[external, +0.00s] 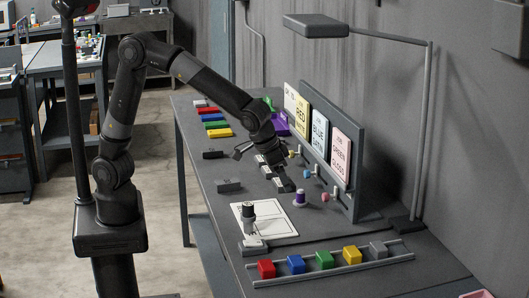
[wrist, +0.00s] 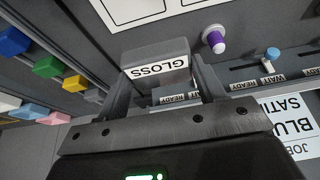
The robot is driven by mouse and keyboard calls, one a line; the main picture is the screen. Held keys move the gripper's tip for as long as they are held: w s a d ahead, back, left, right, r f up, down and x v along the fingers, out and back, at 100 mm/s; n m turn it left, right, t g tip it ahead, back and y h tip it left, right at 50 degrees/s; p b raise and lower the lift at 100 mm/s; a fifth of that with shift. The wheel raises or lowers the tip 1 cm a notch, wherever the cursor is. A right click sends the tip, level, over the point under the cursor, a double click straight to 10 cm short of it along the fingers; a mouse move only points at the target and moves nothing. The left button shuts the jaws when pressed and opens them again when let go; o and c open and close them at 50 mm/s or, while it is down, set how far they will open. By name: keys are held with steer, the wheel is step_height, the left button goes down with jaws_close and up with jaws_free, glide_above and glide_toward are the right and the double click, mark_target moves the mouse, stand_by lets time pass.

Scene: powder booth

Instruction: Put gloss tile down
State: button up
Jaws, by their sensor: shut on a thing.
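The gloss tile (wrist: 155,62) is a dark grey block with a white label reading GLOSS. In the wrist view it sits between the fingertips of my gripper (wrist: 158,85), which is shut on it. In the external view my gripper (external: 281,180) points down over the dark bench, in front of the upright sign board. A card reading JOB GREEN GLOSS (external: 340,155) is at the near end of that board. The tile is hard to make out in the external view, and I cannot tell whether its underside touches anything.
A purple peg (external: 300,197) stands close to my gripper; it also shows in the wrist view (wrist: 217,42). A white outlined panel (external: 280,222) lies nearer. A rail rack of coloured blocks (external: 325,260) is at the front. A lamp (external: 315,26) overhangs the bench.

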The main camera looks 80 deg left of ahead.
steer(key=d, duration=0.7)
glide_above(315, 220)
steer(key=s, duration=0.2)
step_height(315, 220, down, 7)
steer(key=shift+w+f, duration=0.1)
steer(key=shift+w, duration=0.05)
steer(key=shift+f, duration=1.95)
steer(key=shift+f, duration=0.2)
steer(key=o, duration=1)
steer(key=shift+r, duration=0.1)
